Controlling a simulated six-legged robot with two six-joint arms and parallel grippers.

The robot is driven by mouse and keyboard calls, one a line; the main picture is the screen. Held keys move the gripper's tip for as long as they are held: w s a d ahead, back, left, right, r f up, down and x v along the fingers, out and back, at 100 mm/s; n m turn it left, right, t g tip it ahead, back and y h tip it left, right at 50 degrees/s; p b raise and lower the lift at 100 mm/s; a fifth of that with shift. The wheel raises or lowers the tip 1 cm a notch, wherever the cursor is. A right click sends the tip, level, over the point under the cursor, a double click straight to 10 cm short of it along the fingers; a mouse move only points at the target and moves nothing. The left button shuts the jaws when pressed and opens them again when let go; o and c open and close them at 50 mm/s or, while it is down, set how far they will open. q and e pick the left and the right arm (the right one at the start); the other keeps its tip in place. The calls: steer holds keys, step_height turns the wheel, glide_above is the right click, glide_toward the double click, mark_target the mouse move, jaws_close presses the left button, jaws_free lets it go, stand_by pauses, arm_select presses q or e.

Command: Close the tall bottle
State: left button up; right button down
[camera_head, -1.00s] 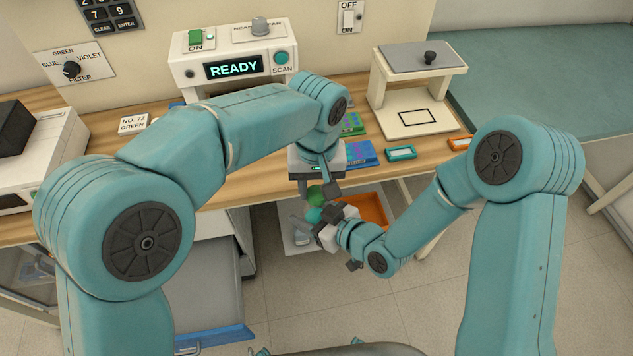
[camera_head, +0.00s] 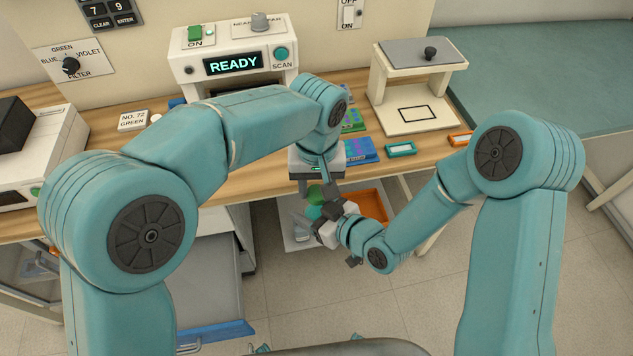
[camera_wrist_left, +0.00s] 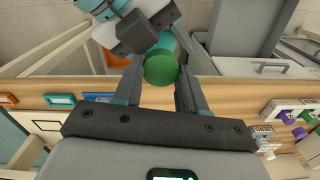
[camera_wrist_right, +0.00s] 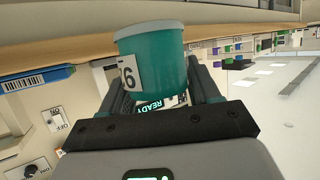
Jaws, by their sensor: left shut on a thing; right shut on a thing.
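The tall bottle is a teal cylinder (camera_wrist_right: 160,70) with a white label, of which a "6" shows. My right gripper (camera_head: 328,212) is shut on its sides; the bottle also shows in the left wrist view (camera_wrist_left: 178,38). A round green cap (camera_wrist_left: 161,69) sits between the fingertips of my left gripper (camera_wrist_left: 160,75), which is shut on it. In the head view the green cap (camera_head: 315,192) is directly above the teal bottle (camera_head: 314,211). They look in line and very close or touching. I cannot tell whether the cap is seated on the rim.
Both grippers are in front of the wooden counter (camera_head: 255,185). Below is an orange tray (camera_head: 373,205). On the counter are the READY machine (camera_head: 235,65), a white stand (camera_head: 415,110), a teal-framed tag (camera_head: 400,150) and blue and green racks (camera_head: 358,150).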

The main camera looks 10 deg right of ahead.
arm_select(q)
steer(key=m, duration=0.9)
steer(key=shift+s+d+m, duration=0.1)
steer(key=shift+m, duration=0.2)
steer(key=o, duration=1)
steer(key=shift+r, duration=2.3)
